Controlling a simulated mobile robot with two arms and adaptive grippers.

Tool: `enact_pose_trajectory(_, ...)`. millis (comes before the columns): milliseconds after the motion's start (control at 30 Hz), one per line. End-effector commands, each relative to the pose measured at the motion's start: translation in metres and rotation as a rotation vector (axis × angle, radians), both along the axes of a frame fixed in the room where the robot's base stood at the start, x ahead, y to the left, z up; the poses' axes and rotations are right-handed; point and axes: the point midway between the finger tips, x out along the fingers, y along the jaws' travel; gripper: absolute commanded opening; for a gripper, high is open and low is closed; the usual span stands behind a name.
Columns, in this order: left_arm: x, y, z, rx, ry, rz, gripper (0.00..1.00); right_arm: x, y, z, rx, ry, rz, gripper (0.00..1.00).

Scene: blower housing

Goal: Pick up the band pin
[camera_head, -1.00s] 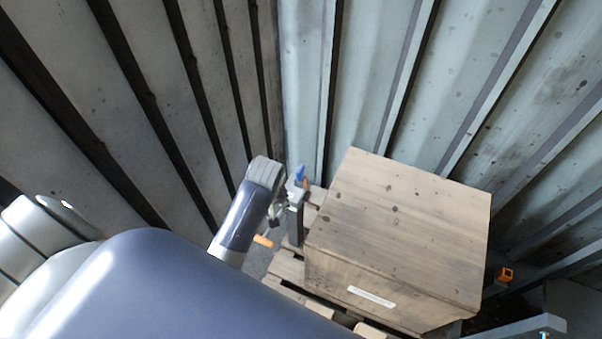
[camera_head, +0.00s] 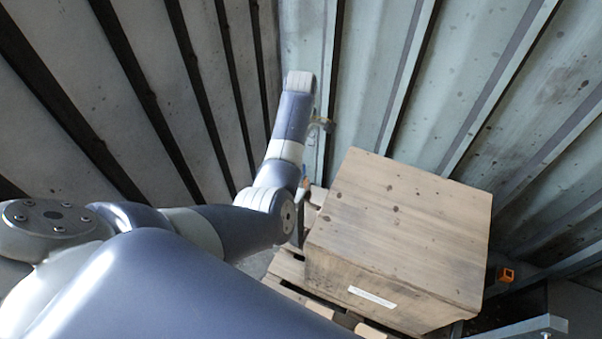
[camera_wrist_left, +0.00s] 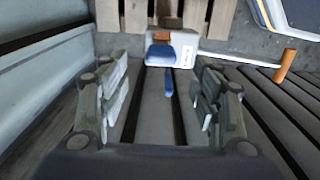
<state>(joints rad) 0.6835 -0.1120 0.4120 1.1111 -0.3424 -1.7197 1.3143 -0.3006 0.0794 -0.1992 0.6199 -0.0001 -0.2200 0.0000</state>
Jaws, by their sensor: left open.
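My left gripper (camera_wrist_left: 165,105) is open, with its two fingers spread apart in the left wrist view and nothing between them. Beyond the fingertips is a clamp-like fixture with a white block (camera_wrist_left: 186,56), blue parts (camera_wrist_left: 167,84) and an orange-ended rod (camera_wrist_left: 285,66). I cannot tell for certain which piece is the band pin. In the head view my left gripper (camera_head: 322,124) shows only partly beside my forearm, near the corrugated wall. My arm hides most of the fixture there. My right gripper is not in view.
A large wooden box (camera_head: 400,225) stands on a pallet (camera_head: 288,267) right of my left arm. Corrugated metal walls (camera_head: 350,80) meet in a corner close behind. A small orange object (camera_head: 506,275) sits right of the box.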

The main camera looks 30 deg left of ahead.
Motion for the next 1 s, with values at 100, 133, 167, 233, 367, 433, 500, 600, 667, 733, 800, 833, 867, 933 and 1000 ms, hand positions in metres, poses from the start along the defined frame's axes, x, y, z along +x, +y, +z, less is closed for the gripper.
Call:
enact_pose_trajectory(100, 0.0, 0.0, -0.02, 0.0, 0.001, -0.001, 0.58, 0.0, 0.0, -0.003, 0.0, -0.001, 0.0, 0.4)
enact_pose_trajectory(133, 0.0, 0.0, -0.023, 0.0, 0.001, 0.0, 0.58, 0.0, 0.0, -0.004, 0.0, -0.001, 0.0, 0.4)
enact_pose_trajectory(167, 0.0, 0.0, -0.026, 0.0, 0.0, 0.0, 0.58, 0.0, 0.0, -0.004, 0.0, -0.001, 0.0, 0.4)
enact_pose_trajectory(233, 0.0, 0.0, -0.03, 0.0, -0.001, 0.0, 0.58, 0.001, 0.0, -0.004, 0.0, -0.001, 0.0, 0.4)
enact_pose_trajectory(367, -0.001, -0.001, -0.042, 0.0, 0.0, -0.001, 0.58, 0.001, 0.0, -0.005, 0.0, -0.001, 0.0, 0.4)
enact_pose_trajectory(433, -0.003, -0.002, -0.053, 0.0, 0.001, -0.002, 0.58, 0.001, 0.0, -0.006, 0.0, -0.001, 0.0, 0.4)
enact_pose_trajectory(500, -0.004, -0.003, -0.064, 0.001, 0.001, -0.002, 0.58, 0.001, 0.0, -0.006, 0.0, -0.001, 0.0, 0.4)
enact_pose_trajectory(600, -0.003, -0.003, -0.077, 0.001, -0.001, -0.002, 0.58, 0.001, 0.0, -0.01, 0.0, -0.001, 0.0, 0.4)
enact_pose_trajectory(667, -0.003, -0.003, -0.081, 0.001, -0.001, -0.002, 0.58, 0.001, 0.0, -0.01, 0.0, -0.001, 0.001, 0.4)
enact_pose_trajectory(733, -0.002, -0.003, -0.083, 0.001, -0.003, -0.002, 0.58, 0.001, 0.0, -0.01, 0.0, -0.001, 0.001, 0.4)
enact_pose_trajectory(800, -0.002, -0.003, -0.083, 0.001, -0.004, -0.002, 0.58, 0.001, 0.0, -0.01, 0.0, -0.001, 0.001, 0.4)
enact_pose_trajectory(833, -0.002, -0.003, -0.083, 0.001, -0.004, -0.002, 0.58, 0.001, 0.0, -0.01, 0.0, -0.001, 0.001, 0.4)
enact_pose_trajectory(867, -0.002, -0.003, -0.082, 0.001, -0.004, -0.002, 0.58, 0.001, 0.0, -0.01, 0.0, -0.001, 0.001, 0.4)
enact_pose_trajectory(933, -0.002, -0.003, -0.082, 0.001, -0.003, -0.002, 0.58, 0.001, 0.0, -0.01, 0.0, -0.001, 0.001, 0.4)
enact_pose_trajectory(1000, -0.002, -0.003, -0.082, 0.001, -0.003, -0.002, 0.42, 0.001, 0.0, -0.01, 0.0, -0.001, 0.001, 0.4)
